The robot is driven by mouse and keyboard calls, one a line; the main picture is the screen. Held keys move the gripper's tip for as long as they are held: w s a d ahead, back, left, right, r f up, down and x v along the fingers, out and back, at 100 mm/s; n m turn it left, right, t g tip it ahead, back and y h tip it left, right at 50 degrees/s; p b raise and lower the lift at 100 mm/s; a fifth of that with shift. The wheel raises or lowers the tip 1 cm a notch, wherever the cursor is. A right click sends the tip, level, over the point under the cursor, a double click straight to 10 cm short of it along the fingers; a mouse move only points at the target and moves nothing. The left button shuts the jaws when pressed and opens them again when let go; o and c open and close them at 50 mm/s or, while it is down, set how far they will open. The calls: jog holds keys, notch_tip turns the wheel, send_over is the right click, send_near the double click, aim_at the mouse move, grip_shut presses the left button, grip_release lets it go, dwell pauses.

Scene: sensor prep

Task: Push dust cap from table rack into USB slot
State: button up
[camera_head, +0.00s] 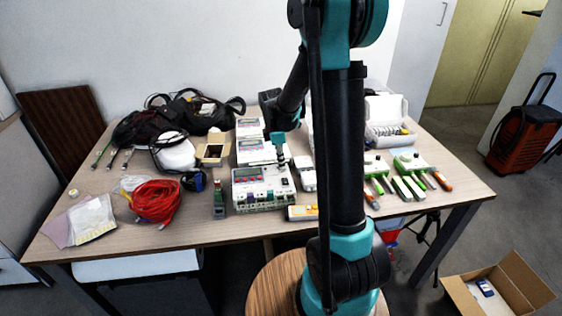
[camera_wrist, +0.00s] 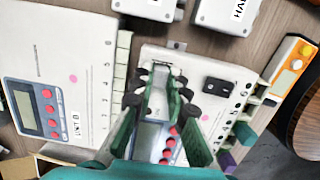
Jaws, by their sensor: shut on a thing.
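My gripper (camera_head: 280,148) is above the front white device (camera_head: 248,187) in the head view. In the wrist view, my gripper (camera_wrist: 161,88) has its green fingertips close together over the upper part of that device (camera_wrist: 210,68), near a small dark opening by its edge. I cannot tell whether that opening is the USB slot. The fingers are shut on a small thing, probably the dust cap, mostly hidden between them. Its shape and its contact with the device cannot be made out. A small upright rack-like stand (camera_head: 219,207) is left of the device.
A second white device with a screen (camera_wrist: 38,108) stands beside it in the wrist view. An orange-and-white meter (camera_head: 302,212) lies by the front table edge. Red cable (camera_head: 157,200) is at the left, and green-and-white tools (camera_head: 408,187) are at the right.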

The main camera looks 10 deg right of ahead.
jog(key=o, duration=1)
jog(key=shift+r, duration=0.1)
jog(key=shift+r, duration=3.45)
jog(key=shift+s, duration=0.1)
jog(key=s+d+f+m+t, duration=0.1)
jog(key=s+m, duration=0.4)
jog(key=s, duration=0.2)
jog(key=s+d+f+m+t+y, duration=0.1)
jog(key=s+f+m, duration=0.1)
jog(key=s+m, duration=0.4)
jog(key=s+d+f+m+t, duration=0.2)
jog(key=s+m, duration=0.4)
jog(key=s, duration=0.2)
jog(key=shift+d+f, duration=0.1)
jog(key=shift+f, duration=0.15)
jog(key=shift+s+f+m, duration=0.2)
jog(key=shift+s+m, duration=0.15)
jog(key=shift+m, duration=0.15)
